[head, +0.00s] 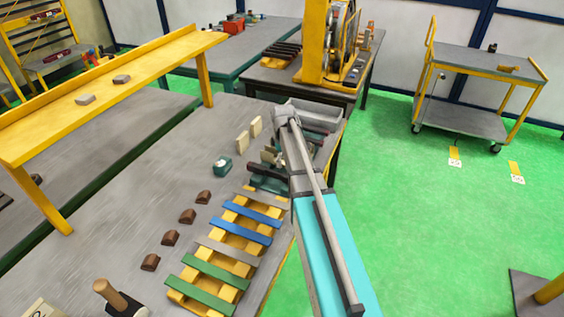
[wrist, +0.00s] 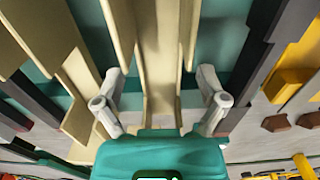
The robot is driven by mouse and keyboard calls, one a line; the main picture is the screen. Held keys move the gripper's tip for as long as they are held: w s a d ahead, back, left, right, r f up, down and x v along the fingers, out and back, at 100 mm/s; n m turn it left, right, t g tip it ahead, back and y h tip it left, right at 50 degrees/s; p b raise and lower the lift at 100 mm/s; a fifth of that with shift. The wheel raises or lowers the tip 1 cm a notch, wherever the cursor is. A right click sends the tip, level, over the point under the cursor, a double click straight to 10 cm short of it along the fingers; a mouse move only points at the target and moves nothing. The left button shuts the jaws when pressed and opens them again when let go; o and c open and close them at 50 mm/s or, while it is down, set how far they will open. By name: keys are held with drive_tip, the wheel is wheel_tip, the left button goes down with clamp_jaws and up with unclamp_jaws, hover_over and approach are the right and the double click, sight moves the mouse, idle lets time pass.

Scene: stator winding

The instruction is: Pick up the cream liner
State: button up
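A long cream liner (wrist: 160,65) runs up the middle of the wrist view. My gripper (wrist: 160,78) is open, with one pale finger on each side of this liner and a visible gap to it on both sides. More cream pieces (wrist: 110,35) stand to the left, and another is close on the right. In the head view small cream pieces (head: 268,156) show beside a dark green holder (head: 266,182), just left of my arm. My arm hides part of this area, and I cannot make out my fingers there.
Two cream blocks (head: 242,142) stand on the grey table, with a small teal box (head: 222,166) nearby. A yellow rack with coloured slats (head: 232,232) and several brown blocks (head: 187,216) lie nearer. A trolley (head: 480,62) stands at right.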

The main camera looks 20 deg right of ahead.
drive_tip(key=c, duration=0.8)
drive_tip(key=shift+r, duration=0.1)
wheel_tip(320, 180, up, 2)
drive_tip(key=p, duration=0.2)
drive_tip(key=shift+r+p, duration=0.25)
drive_tip(key=shift+p, duration=0.1)
drive_tip(key=s+r+p, duration=0.3)
drive_tip(key=s, duration=0.1)
drive_tip(key=s+d+r+p, duration=0.1)
drive_tip(key=s+r+p, duration=0.3)
drive_tip(key=s, duration=0.1)
drive_tip(key=s+r+p, duration=0.3)
drive_tip(key=s, duration=0.2)
drive_tip(key=shift+d+r, duration=0.15)
drive_tip(key=shift+d, duration=0.15)
drive_tip(key=shift+f+b, duration=0.7)
drive_tip(key=shift+f, duration=0.2)
